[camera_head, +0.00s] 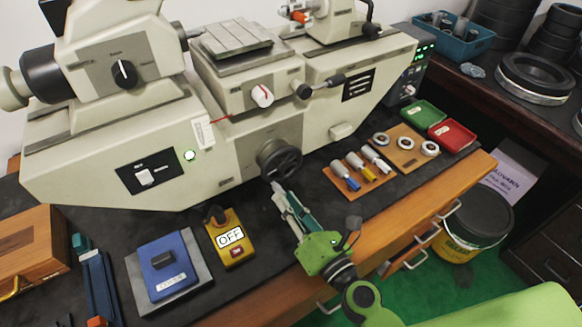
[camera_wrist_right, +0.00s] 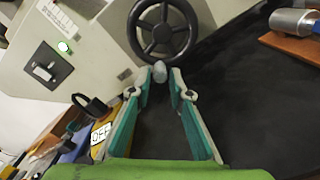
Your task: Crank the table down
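The black handwheel (camera_head: 279,160) is on the front of the pale machine, below the table (camera_head: 232,38) with its slotted top. In the wrist view the handwheel (camera_wrist_right: 163,32) shows its spokes and a grey crank knob (camera_wrist_right: 159,72) at its lower rim. My right gripper (camera_head: 283,194) reaches up to the wheel's lower edge. In the wrist view its fingers (camera_wrist_right: 160,80) stand either side of the knob, with a narrow gap seeming to show.
A yellow switch box marked OFF (camera_head: 230,238) and a blue block on a grey plate (camera_head: 168,268) lie left of my right gripper. Ring and plug boards (camera_head: 408,160) and green and red trays (camera_head: 452,134) are to the right.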

